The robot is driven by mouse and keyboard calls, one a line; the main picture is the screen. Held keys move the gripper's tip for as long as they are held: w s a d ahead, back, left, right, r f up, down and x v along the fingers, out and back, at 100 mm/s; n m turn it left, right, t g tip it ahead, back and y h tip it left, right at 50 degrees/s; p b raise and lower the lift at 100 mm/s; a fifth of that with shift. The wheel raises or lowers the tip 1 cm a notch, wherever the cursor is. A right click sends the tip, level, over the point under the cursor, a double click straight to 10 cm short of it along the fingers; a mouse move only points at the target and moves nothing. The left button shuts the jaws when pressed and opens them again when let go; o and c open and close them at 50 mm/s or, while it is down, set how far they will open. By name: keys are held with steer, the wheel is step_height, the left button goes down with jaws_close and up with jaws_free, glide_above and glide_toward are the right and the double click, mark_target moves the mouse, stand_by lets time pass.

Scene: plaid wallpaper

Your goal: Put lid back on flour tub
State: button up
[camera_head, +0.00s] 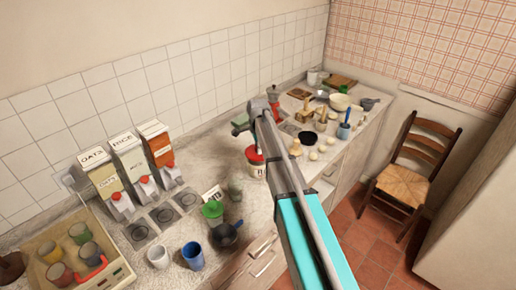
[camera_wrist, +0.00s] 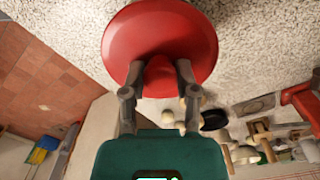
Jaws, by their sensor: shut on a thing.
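A round red lid (camera_wrist: 160,30) fills the upper middle of the wrist view. My gripper (camera_wrist: 160,66) is shut on the middle of its top, with one finger on each side. In the head view the red lid (camera_head: 253,154) shows at the top of the pale flour tub (camera_head: 257,171), partly behind my arm. I cannot tell whether the lid is seated or just above the rim. The tub is hidden under the lid in the wrist view. My fingers are mostly hidden behind my arm in the head view.
Labelled dispensers (camera_head: 130,163) and a tray of cups (camera_head: 47,237) stand at left. A green-topped container (camera_head: 212,211), dark pan (camera_head: 226,235) and blue cup (camera_head: 193,255) are in front. Bowls, a black pot (camera_head: 307,139) and utensils crowd the right. A chair (camera_head: 415,175) stands beyond.

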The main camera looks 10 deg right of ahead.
steer(key=shift+f+b, duration=0.65)
steer(key=shift+f, duration=0.25)
stand_by(0.7)
steer(key=shift+f, duration=0.15)
stand_by(1.7)
steer(key=o, duration=1)
steer(key=o, duration=0.3)
